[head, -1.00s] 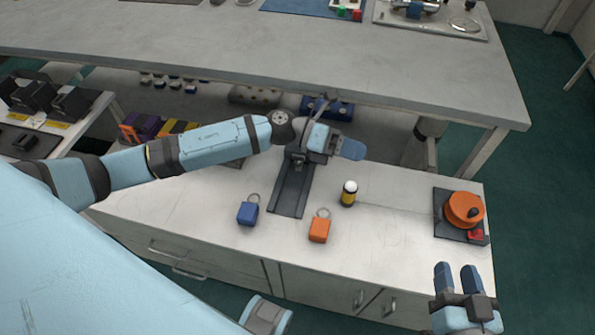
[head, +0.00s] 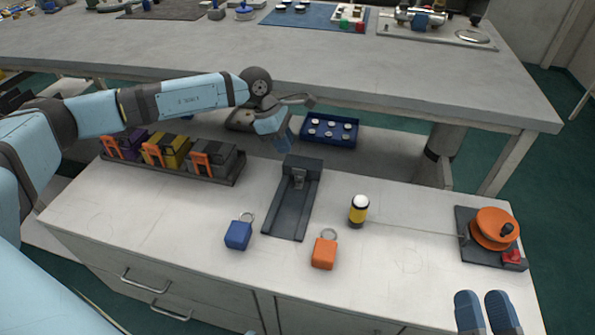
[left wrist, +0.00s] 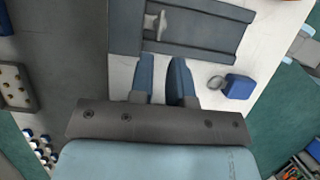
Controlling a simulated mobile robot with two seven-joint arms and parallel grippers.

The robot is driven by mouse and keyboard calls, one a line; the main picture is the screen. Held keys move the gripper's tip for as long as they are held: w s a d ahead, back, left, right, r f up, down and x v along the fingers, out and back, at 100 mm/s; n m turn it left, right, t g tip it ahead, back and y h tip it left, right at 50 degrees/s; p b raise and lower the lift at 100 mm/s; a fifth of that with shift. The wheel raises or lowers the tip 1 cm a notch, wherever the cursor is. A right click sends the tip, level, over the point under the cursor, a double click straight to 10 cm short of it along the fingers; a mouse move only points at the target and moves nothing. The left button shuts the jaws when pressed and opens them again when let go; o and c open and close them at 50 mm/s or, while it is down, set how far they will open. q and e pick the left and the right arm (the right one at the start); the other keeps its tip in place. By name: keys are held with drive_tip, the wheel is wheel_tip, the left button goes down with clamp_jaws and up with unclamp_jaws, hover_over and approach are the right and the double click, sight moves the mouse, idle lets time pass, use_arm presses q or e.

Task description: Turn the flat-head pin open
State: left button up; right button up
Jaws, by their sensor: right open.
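A dark grey tray-like fixture (head: 291,215) lies on the white counter, with a raised block at its far end. A small light grey flat-headed pin (head: 298,178) sits at that block. The pin (left wrist: 155,25) also shows in the left wrist view, just beyond my left fingertips. My left gripper (head: 284,143) hangs behind and slightly left of the block, fingers pointing down. In the left wrist view its two blue fingers (left wrist: 163,65) are apart with nothing between them. My right gripper (head: 486,298) is open and empty at the bottom right of the head view.
An orange reel (head: 494,228) stands at right. A rack of coloured blocks (head: 228,170) stands at left. The grey bench (head: 400,85) rises behind.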

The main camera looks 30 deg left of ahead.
sight(298, 169)
use_arm(q)
drive_tip(key=b+x, duration=0.2)
drive_tip(key=x, duration=0.6)
drive_tip(key=shift+d+f, duration=0.2)
drive_tip(key=shift+f, duration=0.15)
use_arm(e)
wheel_tip(298, 169, down, 4)
drive_tip(key=shift+w+a+r+g, duration=0.1)
drive_tip(key=shift+w+a+g, duration=0.05)
drive_tip(key=shift+g, duration=0.55)
use_arm(q)
clamp_jaws()
